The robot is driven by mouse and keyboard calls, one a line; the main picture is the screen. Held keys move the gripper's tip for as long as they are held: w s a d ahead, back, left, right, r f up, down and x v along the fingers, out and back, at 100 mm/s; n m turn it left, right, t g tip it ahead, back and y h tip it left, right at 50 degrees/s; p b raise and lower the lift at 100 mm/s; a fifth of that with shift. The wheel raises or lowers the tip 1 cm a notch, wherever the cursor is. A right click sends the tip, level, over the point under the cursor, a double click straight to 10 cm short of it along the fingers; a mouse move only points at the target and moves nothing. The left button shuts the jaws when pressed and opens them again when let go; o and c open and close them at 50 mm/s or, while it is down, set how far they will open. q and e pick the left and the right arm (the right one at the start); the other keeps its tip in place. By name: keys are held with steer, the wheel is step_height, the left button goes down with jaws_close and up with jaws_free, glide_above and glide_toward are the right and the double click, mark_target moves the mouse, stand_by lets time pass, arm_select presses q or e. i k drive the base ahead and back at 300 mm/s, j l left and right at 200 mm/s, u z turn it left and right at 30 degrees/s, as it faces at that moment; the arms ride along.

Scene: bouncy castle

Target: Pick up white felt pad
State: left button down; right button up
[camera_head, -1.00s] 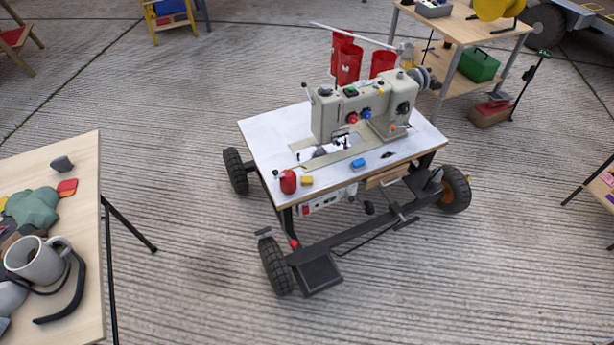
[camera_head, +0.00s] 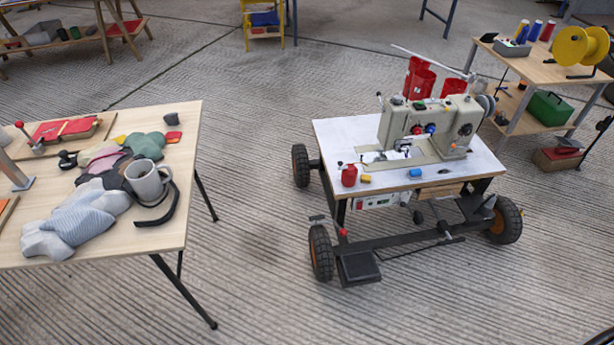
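I cannot make out a white felt pad in the view. On the light wooden table (camera_head: 215,106) at the left lie several crumpled cloth pieces: a pale grey striped one (camera_head: 88,212), a green one (camera_head: 146,145) and a pinkish one (camera_head: 98,152). A grey mug (camera_head: 146,182) stands beside them and hides part of the pile. Neither of my grippers is in view.
A wheeled sewing machine cart (camera_head: 335,140) stands right of the table, with open ribbed floor (camera_head: 250,220) between them. A wooden shelf bench (camera_head: 545,72) is at the back right. A red-topped board (camera_head: 66,130) lies at the table's far left.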

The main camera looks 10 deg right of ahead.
mark_target(365, 179)
steer(key=i+l+u, duration=0.15)
steer(key=l+u, duration=0.2)
steer(key=l, duration=0.15)
steer(key=i+l+u, duration=0.1)
steer(key=l+u, duration=0.25)
steer(key=l, duration=0.15)
steer(key=l+u, duration=0.3)
steer(key=l, duration=0.25)
